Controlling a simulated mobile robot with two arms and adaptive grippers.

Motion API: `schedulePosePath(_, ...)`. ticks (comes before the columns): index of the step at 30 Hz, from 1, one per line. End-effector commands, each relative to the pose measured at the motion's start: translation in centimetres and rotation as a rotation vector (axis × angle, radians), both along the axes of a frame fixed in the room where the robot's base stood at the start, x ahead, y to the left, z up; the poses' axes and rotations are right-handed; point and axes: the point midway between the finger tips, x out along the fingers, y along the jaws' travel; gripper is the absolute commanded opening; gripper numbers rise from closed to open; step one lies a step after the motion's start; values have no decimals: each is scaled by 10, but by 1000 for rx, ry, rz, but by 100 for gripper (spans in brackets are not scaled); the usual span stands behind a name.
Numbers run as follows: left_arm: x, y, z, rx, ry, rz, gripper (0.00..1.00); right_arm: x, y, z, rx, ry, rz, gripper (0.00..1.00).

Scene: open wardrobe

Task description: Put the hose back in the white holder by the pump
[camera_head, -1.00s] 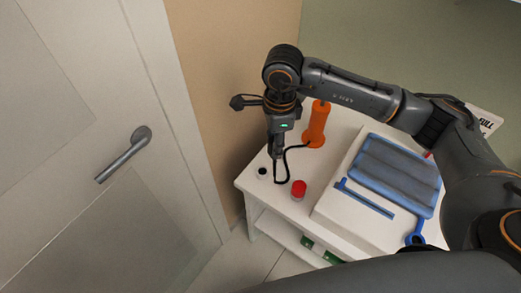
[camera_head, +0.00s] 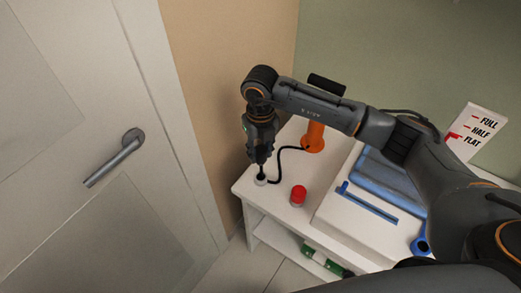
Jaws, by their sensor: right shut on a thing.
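The orange pump (camera_head: 314,138) stands on the white table, partly hidden behind my right arm. The thin black hose (camera_head: 279,160) curves from beside the pump to the white holder (camera_head: 261,181), a small round cup with a dark opening near the table's left corner. My right gripper (camera_head: 261,160) points down directly over the holder, shut on the hose end. The hose end is at the holder's mouth; I cannot tell how far inside it is. The left gripper is not in view.
A red-capped small container (camera_head: 298,194) stands right of the holder. A white board with a blue pad (camera_head: 388,178) and a blue bar (camera_head: 368,202) takes up the table's right side. A FULL/HALF/FLAT sign (camera_head: 477,131) is behind. A door (camera_head: 85,120) is at left.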

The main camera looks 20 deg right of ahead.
Motion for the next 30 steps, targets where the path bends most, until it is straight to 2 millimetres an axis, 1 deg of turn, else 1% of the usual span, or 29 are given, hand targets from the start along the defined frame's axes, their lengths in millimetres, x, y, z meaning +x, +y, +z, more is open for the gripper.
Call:
schedulePosePath(4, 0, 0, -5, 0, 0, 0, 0, 0, 0, -2, -1, 1, 2, 0)
schedulePosePath(8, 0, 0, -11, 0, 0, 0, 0, 0, 0, -10, -1, 1, 2, 0)
schedulePosePath(22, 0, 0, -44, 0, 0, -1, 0, 0, 0, -53, -1, 1, 2, 0)
schedulePosePath(26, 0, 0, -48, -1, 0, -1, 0, 0, 0, -58, -1, 0, 2, 0)
schedulePosePath(30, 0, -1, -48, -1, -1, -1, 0, 0, 0, -58, 0, 0, 2, 0)
